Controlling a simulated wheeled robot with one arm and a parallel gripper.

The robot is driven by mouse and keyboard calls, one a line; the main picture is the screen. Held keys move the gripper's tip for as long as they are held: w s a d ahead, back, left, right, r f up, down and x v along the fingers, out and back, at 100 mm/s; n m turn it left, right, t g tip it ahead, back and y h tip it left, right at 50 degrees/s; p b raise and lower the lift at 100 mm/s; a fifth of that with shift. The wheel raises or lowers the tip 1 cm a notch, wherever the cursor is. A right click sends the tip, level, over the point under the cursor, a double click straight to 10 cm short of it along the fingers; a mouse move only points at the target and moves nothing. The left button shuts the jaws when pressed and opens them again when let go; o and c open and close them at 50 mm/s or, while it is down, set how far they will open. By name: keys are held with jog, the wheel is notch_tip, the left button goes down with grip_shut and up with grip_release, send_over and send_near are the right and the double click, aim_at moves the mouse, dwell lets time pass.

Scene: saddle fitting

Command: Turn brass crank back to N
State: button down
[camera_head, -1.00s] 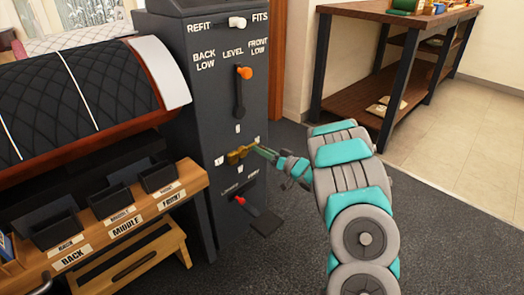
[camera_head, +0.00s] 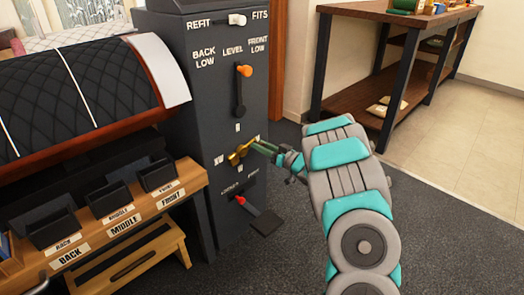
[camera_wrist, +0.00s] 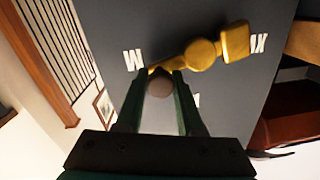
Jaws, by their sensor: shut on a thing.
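The brass crank (camera_head: 242,152) is on the front of the dark grey machine column, below the level lever. It lies slanted, its square end low at the left and its handle end up at the right. In the wrist view, the crank's round hub (camera_wrist: 200,54) and square end show beyond my fingers. My gripper (camera_head: 262,147) is at the handle end. In the wrist view, its dark green fingers (camera_wrist: 162,84) are shut around the crank's brown knob. White letters sit around the crank on the panel. My fingers partly hide the handle in the head view.
The orange-knobbed level lever (camera_head: 243,72) is above the crank, and a red-knobbed pedal lever (camera_head: 242,201) is below. A wooden bench (camera_head: 130,228) with small dark bins stands at the left. Grey carpet (camera_head: 290,255) is open in front.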

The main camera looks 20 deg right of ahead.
jog(key=n, duration=0.1)
jog(key=r+n+b, duration=0.1)
jog(key=n+b, duration=0.1)
jog(key=shift+s+a+r+n, duration=0.15)
jog(key=shift+a+r+n, duration=0.1)
jog(key=shift+a+n, duration=0.15)
jog(key=n+b, duration=0.1)
jog(key=a+r+n+b, duration=0.1)
jog(key=n, duration=0.1)
jog(key=n+b, duration=0.1)
jog(key=shift+s+a+r, duration=0.3)
jog(key=shift+a, duration=0.05)
jog(key=n+b, duration=0.1)
jog(key=a+n, duration=0.1)
jog(key=n+b, duration=0.1)
jog(key=shift+s+a+r+n+h+b, duration=0.2)
jog(key=shift+s+r+n+h+b, duration=0.1)
jog(key=shift+r+h+b, duration=0.1)
jog(key=shift+s+a+r+n+b, duration=0.15)
jog(key=shift+a+n+b, duration=0.3)
jog(key=shift+n, duration=0.35)
jog(key=shift+s+a+n+b, duration=0.1)
jog(key=shift+a+n+b, duration=0.25)
jog(key=shift+n+b, duration=0.35)
jog(key=c, duration=0.5)
grip_release()
jog(key=shift+c, duration=0.2)
jog(key=shift+s, duration=0.1)
